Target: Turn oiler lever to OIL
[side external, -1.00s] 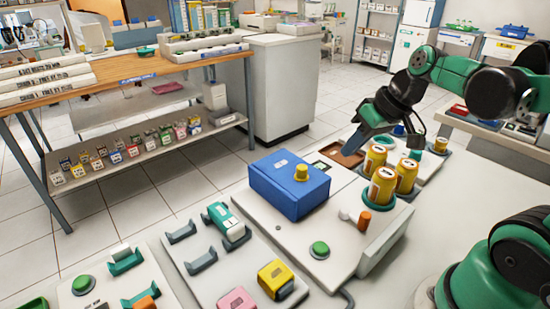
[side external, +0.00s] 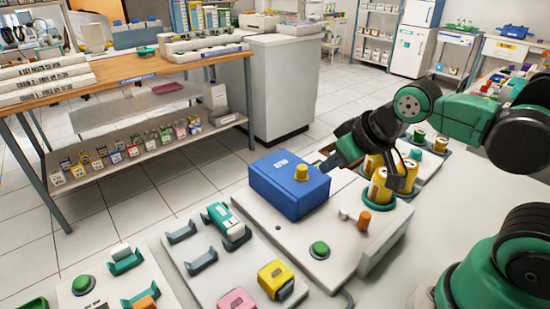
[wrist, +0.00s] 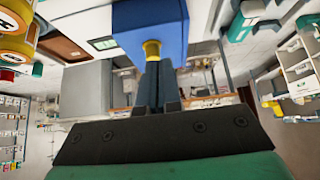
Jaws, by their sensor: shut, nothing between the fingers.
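A white lever (side external: 350,215) with an orange knob (side external: 364,220) stands on the front of a white console (side external: 315,235); I take it for the oiler lever, but its OIL marking cannot be read. A blue box (side external: 290,183) with a yellow knob (side external: 301,172) on top sits on the console behind it. My gripper (side external: 322,164) is at the right rear of the blue box, behind the lever and apart from it. In the wrist view, my shut, empty gripper (wrist: 156,68) points toward the yellow knob (wrist: 152,50) of the blue box (wrist: 150,22). Contact cannot be told.
Yellow cans (side external: 379,188) stand in a green holder right of the blue box, close under my arm. A green button (side external: 319,250) is in front. A tray with a yellow block (side external: 275,278) and a pink block (side external: 236,299) lies at the front left.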

